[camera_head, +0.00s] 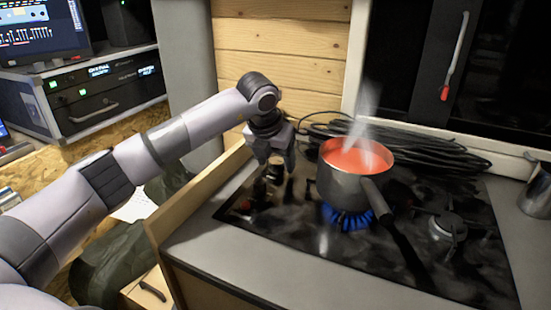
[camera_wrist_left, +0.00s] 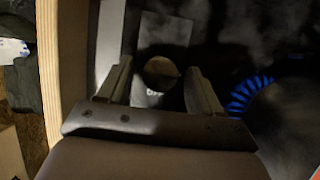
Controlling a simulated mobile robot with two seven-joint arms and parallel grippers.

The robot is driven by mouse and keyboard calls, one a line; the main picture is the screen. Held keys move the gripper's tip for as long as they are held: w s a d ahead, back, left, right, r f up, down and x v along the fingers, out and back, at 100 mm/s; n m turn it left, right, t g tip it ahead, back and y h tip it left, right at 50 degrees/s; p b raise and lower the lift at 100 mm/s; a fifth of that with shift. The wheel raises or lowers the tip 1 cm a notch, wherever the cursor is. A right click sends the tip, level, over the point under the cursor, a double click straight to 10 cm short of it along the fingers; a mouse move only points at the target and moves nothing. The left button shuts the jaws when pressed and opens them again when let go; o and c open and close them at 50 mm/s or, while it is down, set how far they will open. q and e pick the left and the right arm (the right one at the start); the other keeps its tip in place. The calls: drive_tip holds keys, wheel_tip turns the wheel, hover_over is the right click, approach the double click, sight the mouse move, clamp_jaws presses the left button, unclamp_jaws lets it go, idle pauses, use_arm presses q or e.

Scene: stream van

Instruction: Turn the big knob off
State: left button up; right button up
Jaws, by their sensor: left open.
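The big knob (camera_wrist_left: 160,72) is a dark round knob with a brownish top, on a pale plate of the stove. In the left wrist view it shows between the fingertips of my left gripper (camera_wrist_left: 158,75), with gaps at both sides. My left gripper (camera_head: 274,158) is open and points down over the left back part of the black stove top (camera_head: 290,235). In the head view the gripper and dark shadows make the knob hard to pick out. My right gripper is not in view.
A steaming pot of red liquid (camera_head: 357,160) stands on a lit blue burner (camera_head: 346,217) just right of my gripper; its dark handle points to the front right. Black cables (camera_head: 420,147) lie behind it. A wooden edge board (camera_head: 190,198) borders the counter at left.

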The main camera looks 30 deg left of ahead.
use_arm(q)
drive_tip(key=c, duration=1.1)
drive_tip(key=shift+o, duration=0.2)
drive_tip(key=shift+m, duration=0.3)
drive_tip(key=m+h, duration=0.1)
drive_tip(key=m, duration=0.1)
drive_tip(key=m+h+p, duration=0.1)
drive_tip(key=m, duration=0.2)
drive_tip(key=shift+a+r+g, duration=0.1)
drive_tip(key=shift+a+g, duration=0.1)
drive_tip(key=shift+g, duration=0.1)
drive_tip(key=m+h, duration=0.1)
drive_tip(key=m, duration=0.1)
drive_tip(key=m+g+p, duration=0.1)
drive_tip(key=m, duration=0.2)
drive_tip(key=shift+w+h, duration=0.15)
drive_tip(key=shift+h, duration=0.25)
drive_tip(key=m+g, duration=0.1)
drive_tip(key=m, duration=0.2)
drive_tip(key=shift+w+m+h+p, duration=0.1)
drive_tip(key=shift+m+h+p, duration=0.2)
drive_tip(key=shift+p, duration=0.05)
drive_tip(key=shift+a+m+g, duration=0.1)
drive_tip(key=shift+m+g, duration=0.7)
drive_tip(key=shift+m, duration=1)
